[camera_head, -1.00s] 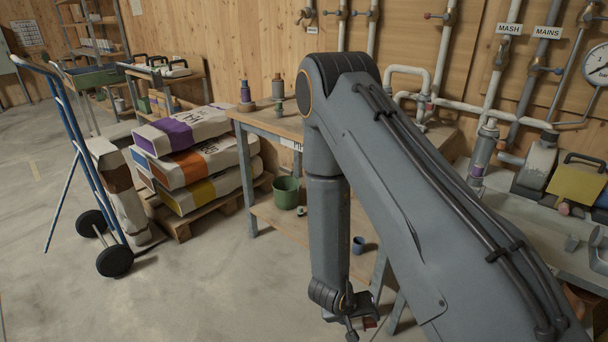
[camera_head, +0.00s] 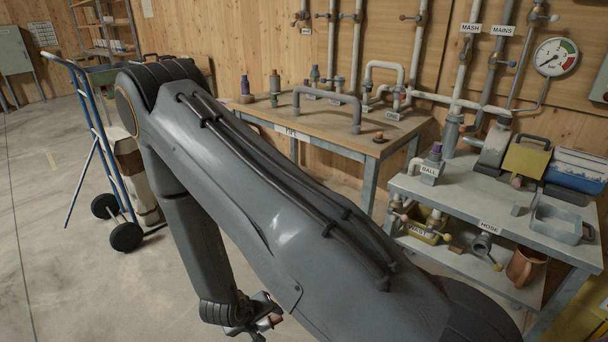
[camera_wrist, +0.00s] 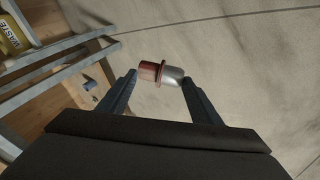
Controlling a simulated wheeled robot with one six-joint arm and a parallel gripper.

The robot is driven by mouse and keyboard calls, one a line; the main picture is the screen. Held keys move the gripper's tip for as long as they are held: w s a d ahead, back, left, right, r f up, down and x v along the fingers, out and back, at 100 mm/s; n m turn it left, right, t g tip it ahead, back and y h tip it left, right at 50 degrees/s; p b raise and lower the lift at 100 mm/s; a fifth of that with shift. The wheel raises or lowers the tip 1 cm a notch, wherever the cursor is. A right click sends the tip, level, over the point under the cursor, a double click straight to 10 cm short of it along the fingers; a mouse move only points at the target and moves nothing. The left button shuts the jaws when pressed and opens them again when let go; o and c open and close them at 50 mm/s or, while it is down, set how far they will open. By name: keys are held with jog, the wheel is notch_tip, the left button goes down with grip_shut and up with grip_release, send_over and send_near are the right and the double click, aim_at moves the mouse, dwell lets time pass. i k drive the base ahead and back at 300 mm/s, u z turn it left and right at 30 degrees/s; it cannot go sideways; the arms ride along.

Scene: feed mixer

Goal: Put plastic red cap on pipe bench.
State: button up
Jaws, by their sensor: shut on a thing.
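The plastic red cap (camera_wrist: 149,71) is between my fingertips in the wrist view, reddish at its left end and pale silver at its right. My gripper (camera_wrist: 159,78) is shut on it, held over the concrete floor. In the head view my gripper (camera_head: 258,322) hangs low at the bottom, left of the bench, with a bit of the reddish cap (camera_head: 271,321) showing. The pipe bench (camera_head: 350,138), labelled PIPE, has a wooden top and stands behind my arm. My arm hides its left legs and lower part.
The bench top bears a grey bent pipe (camera_head: 327,93), several bottle-like fittings and a small dark piece (camera_head: 379,138). Its front middle is clear. A grey HOSE bench (camera_head: 450,205) with tools stands right. A blue hand truck (camera_head: 92,130) stands left on open floor.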

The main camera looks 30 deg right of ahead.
aim_at(303, 108)
jog(key=u, duration=0.25)
jog(key=i, duration=2.1)
jog(key=z, duration=1.45)
jog(key=i, duration=0.5)
jog(key=z, duration=0.5)
